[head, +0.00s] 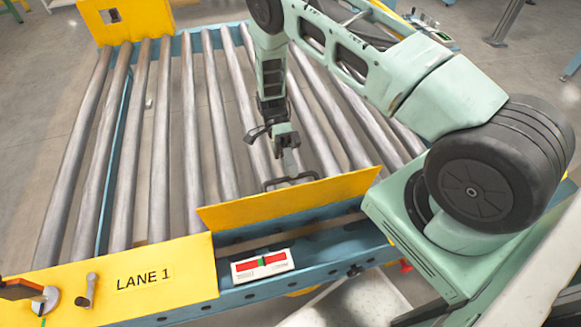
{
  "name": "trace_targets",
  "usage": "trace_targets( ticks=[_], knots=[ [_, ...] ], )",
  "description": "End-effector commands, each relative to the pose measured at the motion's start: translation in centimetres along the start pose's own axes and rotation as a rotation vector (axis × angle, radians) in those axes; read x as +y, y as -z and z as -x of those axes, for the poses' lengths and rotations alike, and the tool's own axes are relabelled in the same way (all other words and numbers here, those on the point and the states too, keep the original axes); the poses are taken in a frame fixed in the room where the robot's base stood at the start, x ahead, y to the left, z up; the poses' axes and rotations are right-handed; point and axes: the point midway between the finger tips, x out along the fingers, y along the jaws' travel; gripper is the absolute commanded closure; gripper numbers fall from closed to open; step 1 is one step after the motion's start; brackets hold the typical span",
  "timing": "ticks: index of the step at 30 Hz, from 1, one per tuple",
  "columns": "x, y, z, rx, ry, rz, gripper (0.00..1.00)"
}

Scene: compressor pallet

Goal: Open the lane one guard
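The lane one guard looks to be the yellow panel (290,199) that stands across the near end of the rollers, right of the yellow plate (143,284) lettered "LANE 1". A dark bar handle (290,181) shows at the panel's upper edge, on the roller side. My gripper (273,142) hangs pointing down over the rollers, just beyond the handle and a little to its left in the picture. Its fingers are spread, with nothing seen between them. It appears apart from the handle, though the height gap is hard to judge.
Steel rollers (160,140) fill the blue conveyor frame (330,245). A small white plate with a red and green strip (262,265) sits on the near rail. A lever (45,300) and a peg (88,290) are at the lower left. Another yellow plate (125,20) stands at the far end.

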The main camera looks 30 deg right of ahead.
Motion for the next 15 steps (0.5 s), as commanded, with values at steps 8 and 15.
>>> trace_targets(
  ticks=[8,15],
  knots=[
    [0.04,0.04,0.1,0.0,0.005,0.0,0.66],
    [0.04,0.05,0.61,0.0,0.005,0.001,0.66]
  ],
)
